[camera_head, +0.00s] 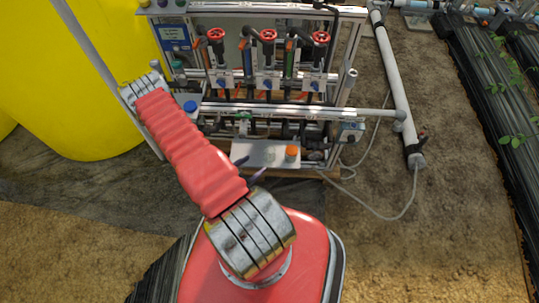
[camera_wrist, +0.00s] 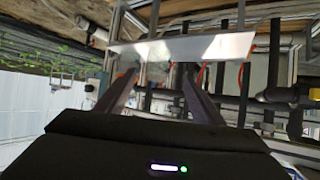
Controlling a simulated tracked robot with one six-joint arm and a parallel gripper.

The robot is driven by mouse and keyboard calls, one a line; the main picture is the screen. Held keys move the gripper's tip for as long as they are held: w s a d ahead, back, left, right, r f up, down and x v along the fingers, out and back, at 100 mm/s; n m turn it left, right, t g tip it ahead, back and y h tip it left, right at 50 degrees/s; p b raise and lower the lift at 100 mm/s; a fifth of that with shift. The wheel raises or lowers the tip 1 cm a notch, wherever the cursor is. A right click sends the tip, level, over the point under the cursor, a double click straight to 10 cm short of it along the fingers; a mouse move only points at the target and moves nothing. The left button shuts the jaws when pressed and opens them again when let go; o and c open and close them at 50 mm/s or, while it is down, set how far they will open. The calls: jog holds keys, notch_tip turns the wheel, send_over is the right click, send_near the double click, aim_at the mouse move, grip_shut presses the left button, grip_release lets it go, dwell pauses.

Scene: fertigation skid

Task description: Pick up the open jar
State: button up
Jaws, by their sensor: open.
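I cannot make out an open jar for certain in either view. A small orange-topped container (camera_head: 292,153) stands at the right end of a pale metal shelf (camera_head: 262,160) low on the skid's front. Whether its top is open or capped is too small to tell. My gripper (camera_head: 249,168) is open, left of the container and close to the shelf's front edge in the head view. In the wrist view, my gripper (camera_wrist: 160,78) shows two dark, spread fingers with no clear object held between them. The shelf (camera_wrist: 215,48) crosses the wrist view beyond the fingertips.
Three red handwheel valves (camera_head: 268,35) sit on the skid frame above the shelf. A blue-capped item (camera_head: 190,106) is left of them, partly behind my arm. A large yellow tank (camera_head: 70,80) stands left. A white pipe (camera_head: 395,80) and grey cable lie right.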

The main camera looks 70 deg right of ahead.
aim_at(266, 157)
jog(key=shift+x, duration=3.95)
jog(key=shift+x, duration=2.6)
jog(key=shift+s, duration=0.1)
jog(key=shift+c, duration=0.3)
jog(key=c, duration=1)
jog(key=shift+r, duration=0.15)
jog(key=shift+c, duration=0.2)
notch_tip(266, 157, up, 18)
jog(key=shift+s, duration=0.15)
